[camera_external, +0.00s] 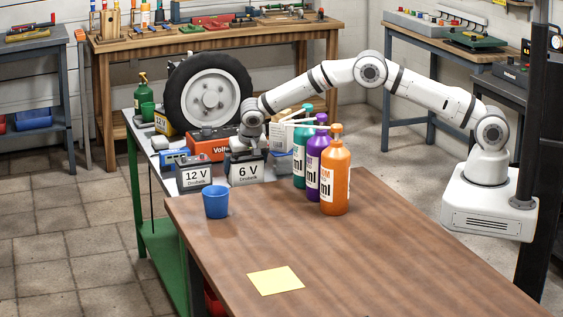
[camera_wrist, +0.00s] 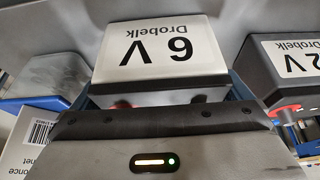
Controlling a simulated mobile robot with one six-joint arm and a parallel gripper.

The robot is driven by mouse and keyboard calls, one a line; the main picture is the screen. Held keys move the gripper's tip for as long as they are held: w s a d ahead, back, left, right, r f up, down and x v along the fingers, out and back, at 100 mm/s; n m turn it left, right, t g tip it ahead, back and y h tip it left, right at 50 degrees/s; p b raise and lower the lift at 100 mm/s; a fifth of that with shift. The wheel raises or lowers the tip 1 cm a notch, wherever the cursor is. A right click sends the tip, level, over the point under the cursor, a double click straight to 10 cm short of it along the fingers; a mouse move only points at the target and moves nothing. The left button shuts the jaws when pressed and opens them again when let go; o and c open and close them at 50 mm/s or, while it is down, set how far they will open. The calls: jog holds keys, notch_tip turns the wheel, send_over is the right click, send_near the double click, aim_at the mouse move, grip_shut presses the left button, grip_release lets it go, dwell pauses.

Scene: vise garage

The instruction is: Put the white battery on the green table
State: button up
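My gripper (camera_external: 252,146) is low, right at or just behind the 6 V battery's top. Its fingertips are hidden, so I cannot tell whether it grips.
A red battery (camera_external: 208,148) and a wheel (camera_external: 210,92) stand behind. Teal (camera_external: 301,160), purple (camera_external: 317,165) and orange (camera_external: 335,180) bottles stand to the right. The brown table (camera_external: 360,250) in front holds a blue cup (camera_external: 216,202) and yellow paper (camera_external: 276,280); much of it is clear.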

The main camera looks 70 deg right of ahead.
jog(key=shift+r, duration=0.1)
jog(key=v, duration=1.2)
jog(key=s+d+r+n, duration=0.2)
jog(key=s+d+r, duration=0.4)
jog(key=s+r, duration=0.4)
jog(key=s+d+r+n+y, duration=0.1)
jog(key=s+d+r+n, duration=0.2)
jog(key=s, duration=0.8)
jog(key=s+d+r+n+y, duration=0.15)
jog(key=s+d, duration=0.25)
jog(key=s, duration=0.8)
jog(key=s+f, duration=0.1)
jog(key=s, duration=0.3)
jog(key=s+f+n, duration=0.1)
jog(key=s, duration=0.4)
jog(key=s+d+f+n, duration=0.1)
jog(key=s, duration=0.4)
jog(key=shift+s+d+n+g+y+b, duration=0.15)
jog(key=shift+n+g+y+b, duration=0.1)
jog(key=shift+g+y+b, duration=0.15)
jog(key=shift+p+v, duration=0.9)
